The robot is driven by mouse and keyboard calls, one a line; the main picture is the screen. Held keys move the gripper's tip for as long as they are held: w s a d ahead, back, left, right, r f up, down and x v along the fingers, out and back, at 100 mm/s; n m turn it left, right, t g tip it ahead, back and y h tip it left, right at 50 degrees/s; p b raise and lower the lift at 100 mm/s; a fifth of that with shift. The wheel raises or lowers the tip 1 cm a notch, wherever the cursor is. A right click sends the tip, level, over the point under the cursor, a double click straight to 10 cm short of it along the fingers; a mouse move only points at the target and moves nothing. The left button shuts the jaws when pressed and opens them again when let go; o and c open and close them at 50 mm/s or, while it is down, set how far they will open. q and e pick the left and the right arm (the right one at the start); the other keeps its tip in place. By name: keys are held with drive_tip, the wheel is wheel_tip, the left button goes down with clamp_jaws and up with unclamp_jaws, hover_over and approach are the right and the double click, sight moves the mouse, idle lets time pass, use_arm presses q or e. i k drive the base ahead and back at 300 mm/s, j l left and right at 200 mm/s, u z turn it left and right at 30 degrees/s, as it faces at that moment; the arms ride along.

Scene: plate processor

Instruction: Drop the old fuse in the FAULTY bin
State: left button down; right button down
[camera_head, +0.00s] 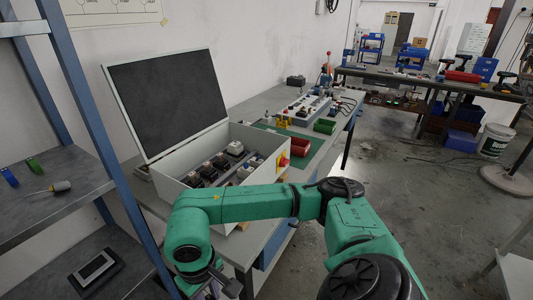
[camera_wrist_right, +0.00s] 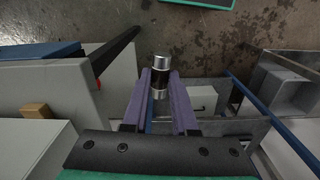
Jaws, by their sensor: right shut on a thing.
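The old fuse (camera_wrist_right: 160,77) is a short cylinder with silver caps and a dark middle. My right gripper (camera_wrist_right: 160,90) is shut on it, with the purple fingers on both sides of its body. In the head view my green right arm reaches left across the front of the workbench, and its gripper (camera_head: 222,287) shows only partly at the bottom edge; the fuse cannot be made out there. No bin with a readable FAULTY label shows. A red container (camera_head: 299,146) and a green container (camera_head: 325,126) lie on the bench. My left gripper is not in view.
An open grey electrical box (camera_head: 251,138) with its lid raised stands on the workbench, holding several dark modules. A shelf rack (camera_head: 45,210) stands close on the left. A white bucket (camera_head: 495,141) is far right. The floor on the right is mostly clear.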

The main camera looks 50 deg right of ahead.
sight(298, 150)
drive_tip(key=l+u, duration=0.45)
drive_tip(key=k+l+u, duration=0.1)
drive_tip(key=l+u, duration=0.2)
drive_tip(key=u, duration=0.2)
drive_tip(key=k+l+u, duration=0.15)
drive_tip(key=l+u, duration=0.3)
drive_tip(key=k+l+u, duration=0.3)
drive_tip(key=k+l, duration=0.35)
drive_tip(key=k+l+u, duration=0.35)
drive_tip(key=k+l, duration=0.35)
